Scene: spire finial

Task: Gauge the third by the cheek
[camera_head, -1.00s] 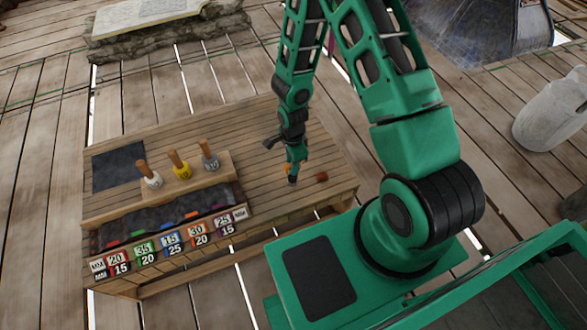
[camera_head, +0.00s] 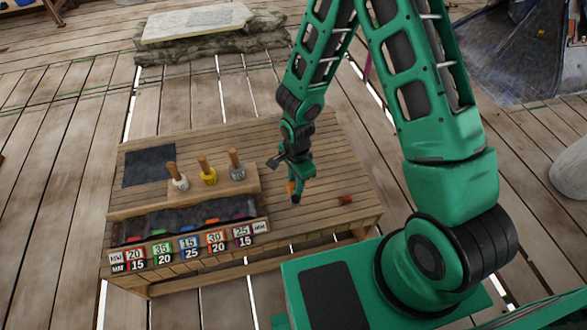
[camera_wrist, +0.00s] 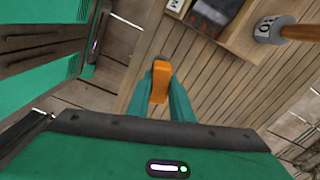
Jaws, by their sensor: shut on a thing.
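My gripper (camera_head: 295,196) is shut on a small orange piece (camera_wrist: 161,82) and holds it over the right part of the wooden bench (camera_head: 330,150). The piece is mostly hidden in the head view. Three wooden-handled tools stand in a row on a raised ledge to the left of my gripper: white (camera_head: 179,183), yellow (camera_head: 208,176) and grey (camera_head: 237,170). The grey one also shows in the wrist view (camera_wrist: 270,30), with part of a label. In front is a dark trough (camera_head: 180,219) with coloured marks and a row of numbered plates (camera_head: 188,243) in red, green, blue, orange and purple.
A reddish-brown block (camera_head: 345,200) lies on the bench to the right of my gripper. A dark flat pad (camera_head: 149,167) lies at the back left. The bench top between the tools and my gripper is clear. A stone slab (camera_head: 195,22) lies beyond the bench.

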